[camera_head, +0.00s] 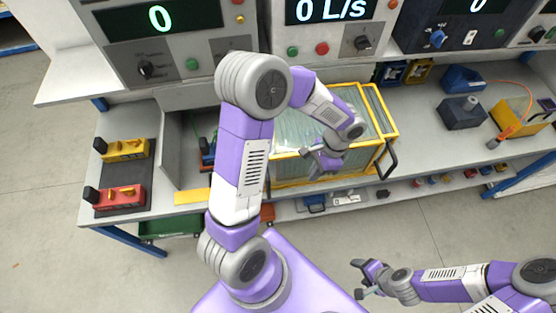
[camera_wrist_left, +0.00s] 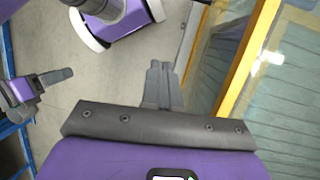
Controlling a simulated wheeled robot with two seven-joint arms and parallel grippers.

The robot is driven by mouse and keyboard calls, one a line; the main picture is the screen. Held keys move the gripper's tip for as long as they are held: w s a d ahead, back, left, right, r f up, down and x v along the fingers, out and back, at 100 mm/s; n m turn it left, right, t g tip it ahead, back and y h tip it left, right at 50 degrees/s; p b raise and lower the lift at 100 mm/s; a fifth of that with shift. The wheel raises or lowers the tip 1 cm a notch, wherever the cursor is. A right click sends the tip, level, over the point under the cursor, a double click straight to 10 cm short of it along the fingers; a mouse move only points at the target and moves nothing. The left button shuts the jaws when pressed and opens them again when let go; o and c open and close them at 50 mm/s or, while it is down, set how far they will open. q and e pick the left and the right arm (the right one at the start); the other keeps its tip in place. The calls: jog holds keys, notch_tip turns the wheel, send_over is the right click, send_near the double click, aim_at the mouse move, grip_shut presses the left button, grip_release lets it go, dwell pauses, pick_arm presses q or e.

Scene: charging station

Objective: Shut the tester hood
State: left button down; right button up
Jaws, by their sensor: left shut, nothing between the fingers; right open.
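The tester hood (camera_head: 357,105) is a clear panelled cover with a yellow frame, on the bench at the centre of the head view. A black handle (camera_head: 389,158) sticks out at its right side. How far the hood is open I cannot tell. My left gripper (camera_head: 311,163) is shut and empty, over the hood's front part; the arm hides some of the hood's left side. In the left wrist view its fingers (camera_wrist_left: 160,82) are together, left of the hood's yellow frame (camera_wrist_left: 245,62) and apart from it in the picture. My right gripper (camera_head: 364,279) is open and empty, low in front of the bench.
Instrument panels (camera_head: 160,35) stand along the back. A yellow (camera_head: 125,149) and a red device (camera_head: 120,197) lie on a dark mat at the left. A lower shelf holds small parts.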

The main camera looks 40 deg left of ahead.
pick_arm(q)
jog(key=a+r+y, duration=0.2)
jog(key=a+r, duration=0.2)
jog(key=r, duration=0.4)
jog(key=s+a+f+p, duration=0.1)
jog(key=s+a+f, duration=0.4)
jog(key=f, duration=0.3)
jog(key=shift+s+a+m, duration=0.15)
jog(key=shift+s+m, duration=0.15)
jog(key=shift+s, duration=0.3)
